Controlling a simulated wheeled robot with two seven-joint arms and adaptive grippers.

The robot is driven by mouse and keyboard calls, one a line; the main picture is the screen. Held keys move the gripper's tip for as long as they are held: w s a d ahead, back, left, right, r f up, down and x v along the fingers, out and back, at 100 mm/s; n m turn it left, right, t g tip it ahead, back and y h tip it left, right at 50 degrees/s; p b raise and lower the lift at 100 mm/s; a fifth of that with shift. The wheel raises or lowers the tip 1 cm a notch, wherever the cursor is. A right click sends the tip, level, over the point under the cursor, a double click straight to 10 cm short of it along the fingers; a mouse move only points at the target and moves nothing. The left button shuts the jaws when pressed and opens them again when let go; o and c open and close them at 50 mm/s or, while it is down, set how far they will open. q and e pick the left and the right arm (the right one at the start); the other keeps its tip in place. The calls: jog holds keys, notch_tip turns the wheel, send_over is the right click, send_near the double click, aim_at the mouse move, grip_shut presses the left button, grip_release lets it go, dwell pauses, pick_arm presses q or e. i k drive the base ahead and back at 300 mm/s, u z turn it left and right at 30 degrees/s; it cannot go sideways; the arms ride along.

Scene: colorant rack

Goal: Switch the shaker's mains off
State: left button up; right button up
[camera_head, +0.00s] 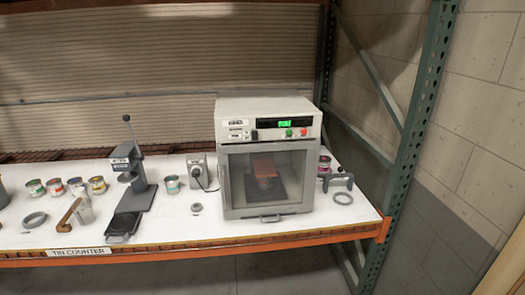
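The shaker (222,180) is a pale boxy machine with a grey-framed glass door, standing on the white counter right of centre. The panel labels are too small to read, so which control is the mains cannot be told. The door looks closed, with a reddish object (265,167) on a dark holder behind the glass. Neither of my grippers is in view.
Left of the shaker stand a grey box with a cord (197,170), a teal can (172,184), and a lever press (132,165). Several paint cans (55,187) are at far left. A grey clamp (337,179) and ring (343,198) lie right. A green rack post (415,110) rises beyond.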

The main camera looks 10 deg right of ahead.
aim_at(254, 133)
jog(key=k, duration=0.65)
jog(key=z, duration=0.35)
jog(key=i, duration=0.65)
jog(key=z, duration=0.6)
jog(key=i, duration=0.45)
jog(key=z, duration=0.1)
